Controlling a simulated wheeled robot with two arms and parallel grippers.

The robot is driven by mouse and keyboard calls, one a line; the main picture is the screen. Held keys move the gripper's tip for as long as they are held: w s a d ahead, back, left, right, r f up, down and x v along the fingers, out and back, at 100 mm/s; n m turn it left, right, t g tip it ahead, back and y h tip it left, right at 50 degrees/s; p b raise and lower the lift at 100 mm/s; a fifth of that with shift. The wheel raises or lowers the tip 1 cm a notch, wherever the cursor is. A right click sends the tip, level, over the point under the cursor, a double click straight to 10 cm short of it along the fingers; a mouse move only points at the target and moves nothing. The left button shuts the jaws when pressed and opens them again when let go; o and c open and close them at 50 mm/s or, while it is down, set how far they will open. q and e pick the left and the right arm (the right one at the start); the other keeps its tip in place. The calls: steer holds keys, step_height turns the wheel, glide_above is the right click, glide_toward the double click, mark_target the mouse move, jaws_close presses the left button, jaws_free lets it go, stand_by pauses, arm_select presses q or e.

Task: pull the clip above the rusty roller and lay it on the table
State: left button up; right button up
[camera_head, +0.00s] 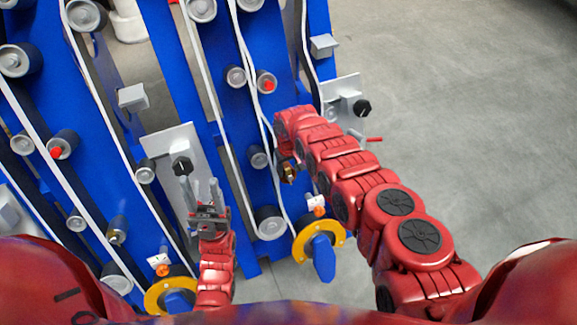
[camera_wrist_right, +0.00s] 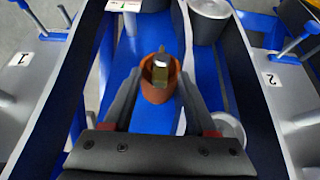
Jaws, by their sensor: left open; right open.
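The rusty roller (camera_wrist_right: 154,93) is a small orange-brown cylinder in the middle of the right wrist view, standing against the blue frame. A small metallic, brass-coloured clip (camera_wrist_right: 160,67) shows over its top. My right gripper (camera_wrist_right: 161,80) is open, with one finger on each side of the roller and clip. Whether the fingers touch them I cannot tell. In the head view a dark brass-coloured piece (camera_head: 288,172) shows beside my right wrist, which hides most of the right gripper. My left gripper (camera_head: 202,192) is open and empty, in front of a grey plate. No table can be made out.
The blue chassis (camera_head: 262,195) carries several grey rollers and pale belts. Yellow rings with blue knobs (camera_head: 322,258) sit low on it. Grey plates (camera_head: 345,92) with black knobs stick out. The grey floor (camera_head: 470,90) at right is clear.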

jaws_close()
stand_by(0.3)
steer(key=shift+r, duration=0.1)
steer(key=shift+w+a+r+b, duration=0.15)
steer(key=shift+w+r, duration=0.25)
steer(key=shift+r, duration=0.25)
steer(key=shift+w+a+r+b, duration=0.2)
steer(key=shift+w+r, duration=0.15)
steer(key=shift+r, duration=0.3)
steer(key=shift+w+a+r+b, duration=0.15)
steer(key=shift+w+r, duration=0.25)
steer(key=shift+r, duration=0.25)
steer(key=shift+w+a+r+b, duration=0.15)
steer(key=shift+w+r+b, duration=0.25)
steer(key=shift+r, duration=0.3)
steer(key=shift+w+r, duration=0.1)
steer(key=shift+r, duration=0.2)
